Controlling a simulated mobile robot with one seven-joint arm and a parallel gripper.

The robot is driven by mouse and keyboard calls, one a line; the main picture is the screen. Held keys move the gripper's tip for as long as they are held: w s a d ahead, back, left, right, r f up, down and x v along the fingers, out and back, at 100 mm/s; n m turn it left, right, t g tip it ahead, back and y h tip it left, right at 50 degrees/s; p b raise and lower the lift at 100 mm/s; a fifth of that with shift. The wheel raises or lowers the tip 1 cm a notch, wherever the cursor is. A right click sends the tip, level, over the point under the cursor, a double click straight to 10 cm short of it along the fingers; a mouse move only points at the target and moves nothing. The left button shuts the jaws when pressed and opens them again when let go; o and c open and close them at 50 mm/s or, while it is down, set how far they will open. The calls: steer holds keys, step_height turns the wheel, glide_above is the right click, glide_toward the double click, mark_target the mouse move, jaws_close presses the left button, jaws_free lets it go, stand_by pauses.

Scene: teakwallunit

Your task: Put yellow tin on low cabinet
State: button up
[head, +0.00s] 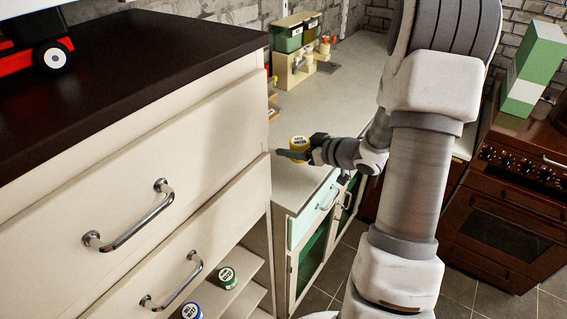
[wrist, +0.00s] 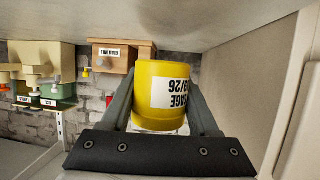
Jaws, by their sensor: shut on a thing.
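The yellow tin (head: 299,142) with a white label is held between the fingers of my gripper (head: 294,154). In the wrist view the tin (wrist: 160,88) fills the space between the two dark fingers (wrist: 160,105), its label upside down. In the head view it is over the near end of the low cabinet's pale grey top (head: 345,85), beside the tall drawer unit. I cannot tell whether the tin touches the top. The low cabinet has a pale drawer and green doors (head: 312,258).
The drawer unit (head: 130,170) with a dark top stands close on the left. Green and tan boxes (head: 292,55) stand farther back on the grey top. Green (head: 227,277) and blue (head: 187,312) tins sit on low shelves. A brown stove (head: 510,190) is at right.

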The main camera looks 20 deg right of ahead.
mark_target(283, 168)
steer(key=shift+w+a+f, duration=0.8)
steer(key=shift+w+a, duration=0.05)
steer(key=shift+a, duration=0.15)
steer(key=shift+f+b, duration=0.3)
steer(key=shift+f, duration=1.6)
steer(key=shift+f, duration=0.15)
steer(key=o, duration=1.4)
